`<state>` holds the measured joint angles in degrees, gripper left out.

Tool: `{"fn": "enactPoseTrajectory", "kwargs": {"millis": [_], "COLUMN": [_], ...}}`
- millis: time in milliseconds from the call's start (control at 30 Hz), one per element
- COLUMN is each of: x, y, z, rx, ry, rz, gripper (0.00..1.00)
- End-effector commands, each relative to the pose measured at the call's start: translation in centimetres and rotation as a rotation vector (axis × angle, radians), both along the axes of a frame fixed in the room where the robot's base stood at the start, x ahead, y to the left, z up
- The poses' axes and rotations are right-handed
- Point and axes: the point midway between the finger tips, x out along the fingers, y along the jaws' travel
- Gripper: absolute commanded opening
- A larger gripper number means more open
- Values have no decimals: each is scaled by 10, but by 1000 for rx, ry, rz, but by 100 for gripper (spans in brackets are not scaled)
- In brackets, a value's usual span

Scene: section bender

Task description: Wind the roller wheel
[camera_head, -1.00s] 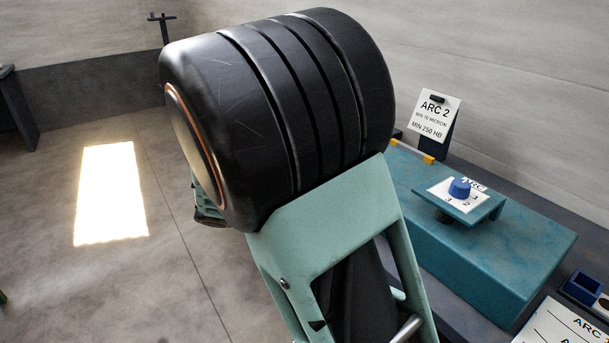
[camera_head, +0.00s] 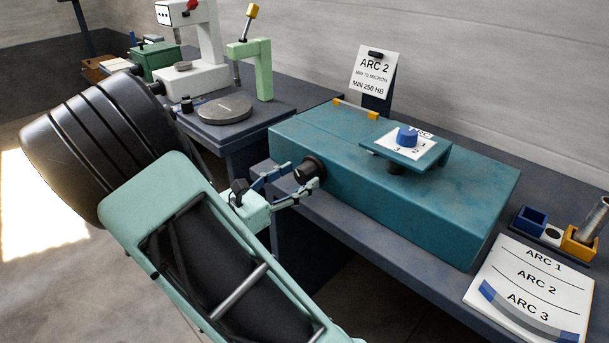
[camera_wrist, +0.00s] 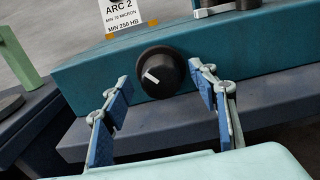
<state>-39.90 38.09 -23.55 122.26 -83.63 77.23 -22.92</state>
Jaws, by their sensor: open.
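A black round knob (camera_head: 309,168) sticks out from the front side of the teal section bender (camera_head: 430,215); it is the only wheel-like part there. My gripper (camera_head: 293,184) is open, at the knob's front. In the wrist view its blue-padded fingers (camera_wrist: 161,82) lie left and right of the knob, with gaps on both sides. A blue selector knob (camera_head: 406,137) sits on a numbered plate on top of the bender.
An "ARC 2" card (camera_head: 375,72) stands behind the bender. A sheet listing ARC 1 to ARC 3 (camera_head: 530,290) and small blue and yellow bins (camera_head: 530,219) are at the right. A round-plated device (camera_head: 224,109) stands at the left. My arm fills the lower left.

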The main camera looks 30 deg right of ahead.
Motion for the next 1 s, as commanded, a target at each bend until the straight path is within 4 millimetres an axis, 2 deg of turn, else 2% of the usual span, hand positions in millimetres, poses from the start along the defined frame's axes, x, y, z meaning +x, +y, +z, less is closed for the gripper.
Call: {"fn": "enactPoseTrajectory", "kwargs": {"millis": [33, 200, 567, 933, 1000], "x": [2, 9, 10, 10, 10], "y": [-9, -24, -29, -28, -28], "z": [-1, -1, 0, 0, 0], "rx": [0, 1, 1, 1, 1], "ry": [0, 0, -1, -1, 0], "rz": [-3, -1, 0, 0, 0], "gripper": [54, 54, 54, 13, 12]}}
